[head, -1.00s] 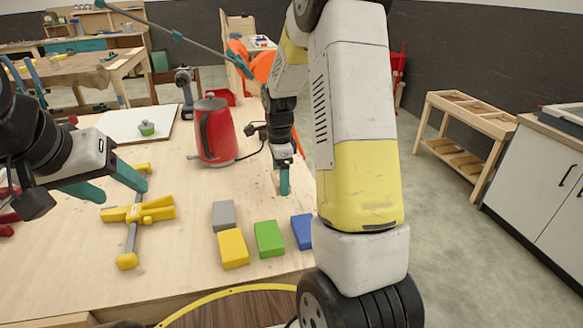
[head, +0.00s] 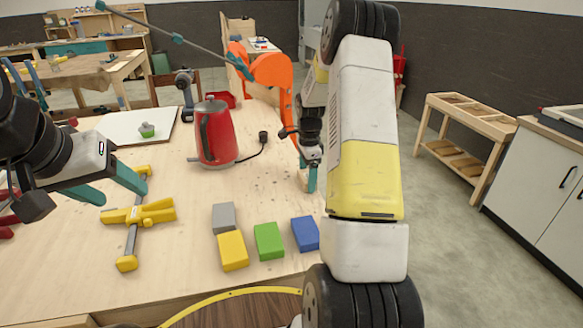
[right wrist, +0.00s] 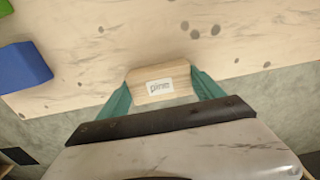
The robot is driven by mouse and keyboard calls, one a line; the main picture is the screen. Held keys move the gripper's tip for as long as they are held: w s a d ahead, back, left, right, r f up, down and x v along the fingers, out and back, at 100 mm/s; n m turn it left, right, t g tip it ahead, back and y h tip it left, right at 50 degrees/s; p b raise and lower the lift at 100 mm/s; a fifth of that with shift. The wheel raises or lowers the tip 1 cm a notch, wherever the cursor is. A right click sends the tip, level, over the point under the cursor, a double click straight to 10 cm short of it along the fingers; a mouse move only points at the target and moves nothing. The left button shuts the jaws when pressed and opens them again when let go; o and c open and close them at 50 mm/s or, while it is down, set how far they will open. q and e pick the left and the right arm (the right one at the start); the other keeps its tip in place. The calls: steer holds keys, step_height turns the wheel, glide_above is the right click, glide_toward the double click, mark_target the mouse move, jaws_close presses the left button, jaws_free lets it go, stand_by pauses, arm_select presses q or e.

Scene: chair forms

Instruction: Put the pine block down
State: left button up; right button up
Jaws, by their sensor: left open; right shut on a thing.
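The pine block (right wrist: 158,78) is a pale wooden block with a printed label, between the teal fingers of my right gripper in the right wrist view. My right gripper (right wrist: 160,88) is shut on it. In the head view my right gripper (head: 310,182) is over the right edge of the worktable, and only a small part of the pine block (head: 302,181) shows beside the finger. I cannot tell whether the block touches the tabletop. My left gripper (head: 110,188) is open and empty above the table at the left.
Blue (head: 305,234), green (head: 269,241), yellow (head: 233,251) and grey (head: 223,217) blocks lie near the table's front. A red kettle (head: 216,135) stands behind them, its cord to the right. A yellow clamp (head: 139,213) lies left. Bare tabletop (head: 265,190) lies between kettle and blocks.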

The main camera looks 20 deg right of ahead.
steer(key=shift+f, duration=0.1)
steer(key=o, duration=1.4)
steer(key=shift+c, duration=0.2)
